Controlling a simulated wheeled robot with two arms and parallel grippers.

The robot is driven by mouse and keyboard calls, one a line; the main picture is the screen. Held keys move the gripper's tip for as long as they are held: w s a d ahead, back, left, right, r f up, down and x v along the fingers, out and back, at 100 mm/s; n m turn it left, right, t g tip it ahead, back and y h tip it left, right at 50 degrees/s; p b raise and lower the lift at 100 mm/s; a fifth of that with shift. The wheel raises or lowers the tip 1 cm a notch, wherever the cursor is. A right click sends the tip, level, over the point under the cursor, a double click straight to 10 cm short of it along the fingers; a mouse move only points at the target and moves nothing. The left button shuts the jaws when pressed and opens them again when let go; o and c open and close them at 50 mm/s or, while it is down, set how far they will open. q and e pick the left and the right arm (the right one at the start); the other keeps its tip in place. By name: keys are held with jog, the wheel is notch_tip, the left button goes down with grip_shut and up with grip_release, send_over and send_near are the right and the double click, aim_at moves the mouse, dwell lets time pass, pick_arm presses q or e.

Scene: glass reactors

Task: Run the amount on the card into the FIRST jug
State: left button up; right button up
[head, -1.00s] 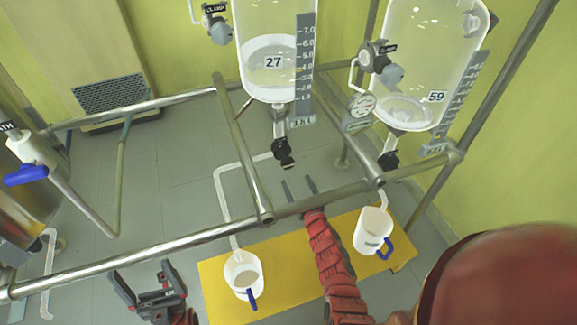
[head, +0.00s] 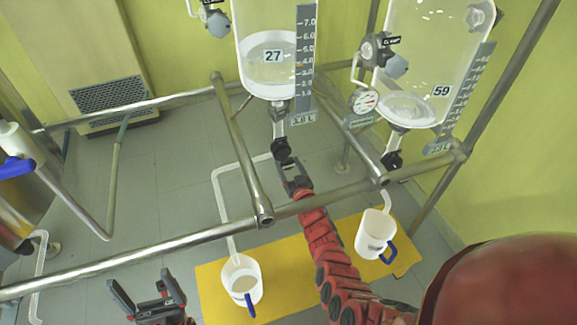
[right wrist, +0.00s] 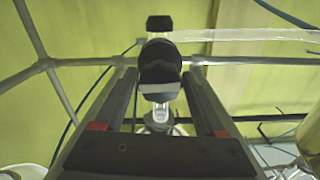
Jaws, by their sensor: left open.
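The glass reactor marked 27 (head: 270,90) holds clear liquid beside a graduated scale (head: 304,50). A small card (head: 302,117) hangs under the scale; its figure is hard to read. Below is an outlet with a black valve knob (head: 282,150), also in the right wrist view (right wrist: 160,62). My right gripper (head: 292,170) is just below this knob; in the wrist view its open fingers (right wrist: 160,85) lie either side of the knob. A white jug with a blue handle (head: 240,272) stands under this reactor's bent tube. My left gripper (head: 143,290) is open and empty at lower left.
A second jug (head: 373,238) stands under the reactor marked 59 (head: 425,60). A metal rail (head: 180,243) crosses in front of the reactors. A blue-handled valve (head: 17,167) is at far left.

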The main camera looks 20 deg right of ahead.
jog(key=c, duration=1)
jog(key=shift+f+n, duration=0.1)
jog(key=shift+n, duration=0.2)
jog(key=n+b, duration=0.1)
jog(key=n, duration=0.1)
jog(key=shift+n, duration=0.3)
jog(key=shift+n+b, duration=0.65)
jog(key=shift+n, duration=0.75)
jog(key=o, duration=1.4)
jog(key=shift+d, duration=0.1)
